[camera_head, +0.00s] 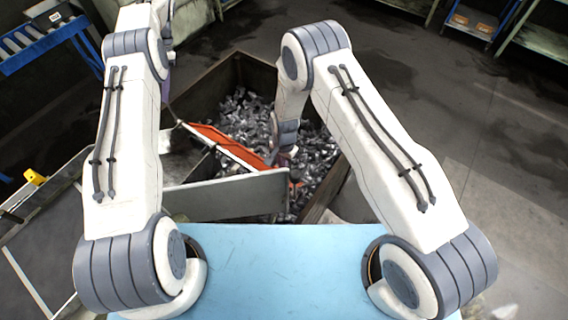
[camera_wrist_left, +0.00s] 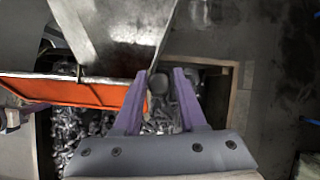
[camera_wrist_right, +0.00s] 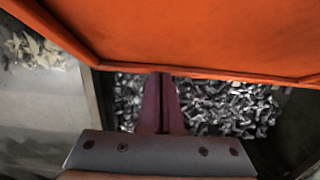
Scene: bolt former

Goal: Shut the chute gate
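The orange chute gate (camera_head: 225,145) is a flat panel at the end of the grey metal chute (camera_head: 225,197), slanting over the bolt bin in the head view. My right gripper (camera_head: 287,158) is low by the gate's right end. In the right wrist view my right gripper (camera_wrist_right: 161,78) has its fingers together, with nothing seen between them, at the lower edge of the gate (camera_wrist_right: 200,35). In the left wrist view my left gripper (camera_wrist_left: 160,74) has its fingers apart, beside the gate (camera_wrist_left: 80,93) and near a grey metal sheet (camera_wrist_left: 120,30). My left gripper is hidden in the head view.
A dark-walled bin (camera_head: 325,195) full of loose metal bolts (camera_head: 315,150) lies under the gate. A light blue surface (camera_head: 275,270) is in front. A blue-framed rack (camera_head: 40,45) stands at the back left. Open floor (camera_head: 410,100) lies to the right.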

